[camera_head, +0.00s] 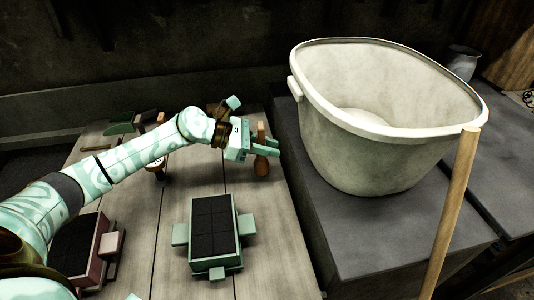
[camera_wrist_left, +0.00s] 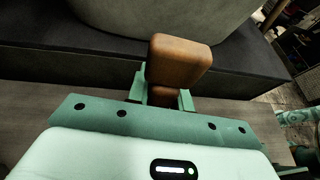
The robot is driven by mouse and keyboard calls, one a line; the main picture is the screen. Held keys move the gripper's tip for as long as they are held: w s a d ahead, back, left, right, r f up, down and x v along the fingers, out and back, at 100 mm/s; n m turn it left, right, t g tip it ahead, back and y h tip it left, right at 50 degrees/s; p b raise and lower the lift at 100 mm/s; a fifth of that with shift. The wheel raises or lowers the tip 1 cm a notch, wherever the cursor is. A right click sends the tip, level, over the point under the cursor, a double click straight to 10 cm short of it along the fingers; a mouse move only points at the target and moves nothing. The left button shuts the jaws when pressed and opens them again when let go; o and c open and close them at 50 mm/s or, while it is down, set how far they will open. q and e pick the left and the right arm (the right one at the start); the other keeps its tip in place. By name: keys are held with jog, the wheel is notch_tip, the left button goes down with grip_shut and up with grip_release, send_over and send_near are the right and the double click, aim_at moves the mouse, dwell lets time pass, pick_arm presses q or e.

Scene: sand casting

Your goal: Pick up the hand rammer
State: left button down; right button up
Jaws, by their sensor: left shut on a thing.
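The hand rammer (camera_head: 261,165) is a brown wooden tool, seen upright near the right edge of the plank table in the head view. My left gripper (camera_head: 267,146) reaches in from the left and is shut on it. In the left wrist view the rammer's brown block-shaped end (camera_wrist_left: 180,58) stands up between the green fingers of the left gripper (camera_wrist_left: 165,92). Whether its lower end touches the table cannot be told. My right gripper is not in view.
A large white tub (camera_head: 380,150) stands on a dark block (camera_head: 350,235) right of the table. A green moulding box with dark filling (camera_head: 212,232) lies in front, a pink-framed one (camera_head: 80,245) at left. A wooden pole (camera_head: 455,210) rises at right. Small tools lie at the back left.

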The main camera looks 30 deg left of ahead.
pick_arm(q)
jog(key=s+a+r+p, duration=0.1)
jog(key=s+r+p, duration=0.2)
jog(key=s+r, duration=0.7)
jog(key=shift+s+a+p, duration=0.3)
jog(key=shift+s+p, duration=0.1)
jog(key=shift+s, duration=1.55)
